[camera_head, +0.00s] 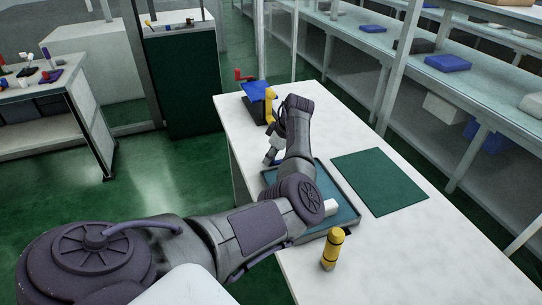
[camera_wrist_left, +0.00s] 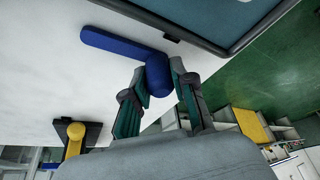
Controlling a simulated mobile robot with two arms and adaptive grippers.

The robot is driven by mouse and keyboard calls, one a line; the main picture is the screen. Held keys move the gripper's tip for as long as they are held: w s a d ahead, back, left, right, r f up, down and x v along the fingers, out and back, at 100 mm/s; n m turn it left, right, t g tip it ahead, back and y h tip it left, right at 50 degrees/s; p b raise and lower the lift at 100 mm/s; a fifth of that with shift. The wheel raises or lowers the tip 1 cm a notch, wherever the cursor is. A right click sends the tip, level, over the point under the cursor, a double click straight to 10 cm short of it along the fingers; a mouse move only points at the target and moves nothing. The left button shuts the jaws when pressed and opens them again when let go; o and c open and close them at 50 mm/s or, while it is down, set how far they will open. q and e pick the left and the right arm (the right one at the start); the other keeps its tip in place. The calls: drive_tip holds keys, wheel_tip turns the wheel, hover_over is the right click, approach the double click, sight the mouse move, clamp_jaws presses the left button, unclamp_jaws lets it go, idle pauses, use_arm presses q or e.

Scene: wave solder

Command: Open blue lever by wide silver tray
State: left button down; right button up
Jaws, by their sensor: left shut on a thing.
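In the left wrist view a blue lever (camera_wrist_left: 125,44) has a flat arm and a rounded end. It lies by the corner of a grey-rimmed tray with a teal inside (camera_wrist_left: 178,10). My left gripper (camera_wrist_left: 160,70) has one finger on each side of the rounded end and is shut on it. In the head view my left arm reaches over the white table, and the left gripper (camera_head: 270,158) is partly hidden by the wrist at the tray's left edge. The tray's rim (camera_head: 350,212) shows behind the arm. I cannot make out the blue lever there. My right gripper is not in view.
A yellow lever on a dark base (camera_wrist_left: 75,138) stands near my left gripper. A green mat (camera_head: 380,181) lies right of the tray. A blue-topped dark box (camera_head: 256,90) stands at the far end.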

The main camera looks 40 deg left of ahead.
sight(276, 161)
use_arm(q)
drive_tip(key=m+p, duration=0.1)
drive_tip(key=a+m+p, duration=0.1)
drive_tip(key=w+m+t+p, duration=0.1)
drive_tip(key=shift+a+r, duration=0.25)
drive_tip(key=shift+a, duration=0.05)
drive_tip(key=m+p, duration=0.1)
drive_tip(key=w+a+m+t+p, duration=0.1)
drive_tip(key=shift+w+m, duration=0.15)
drive_tip(key=shift+m, duration=0.25)
drive_tip(key=w+m, duration=0.1)
drive_tip(key=m+t+p, duration=0.1)
drive_tip(key=m, duration=0.1)
drive_tip(key=shift+w+a+f+t, duration=0.1)
drive_tip(key=shift+w+a+t, duration=0.2)
drive_tip(key=shift+w+a, duration=0.1)
drive_tip(key=shift+w+f+m+t+h+p, duration=0.1)
drive_tip(key=shift+w+m+t+h+p, duration=0.25)
drive_tip(key=shift+m, duration=0.4)
drive_tip(key=shift+w+m+t+h+p, duration=0.15)
drive_tip(key=shift+w+m, duration=0.25)
drive_tip(key=shift+m, duration=0.35)
drive_tip(key=c, duration=0.9)
unclamp_jaws()
drive_tip(key=shift+w, duration=0.1)
drive_tip(key=shift+c, duration=0.2)
drive_tip(key=v, duration=1.2)
drive_tip(key=shift+w, duration=0.15)
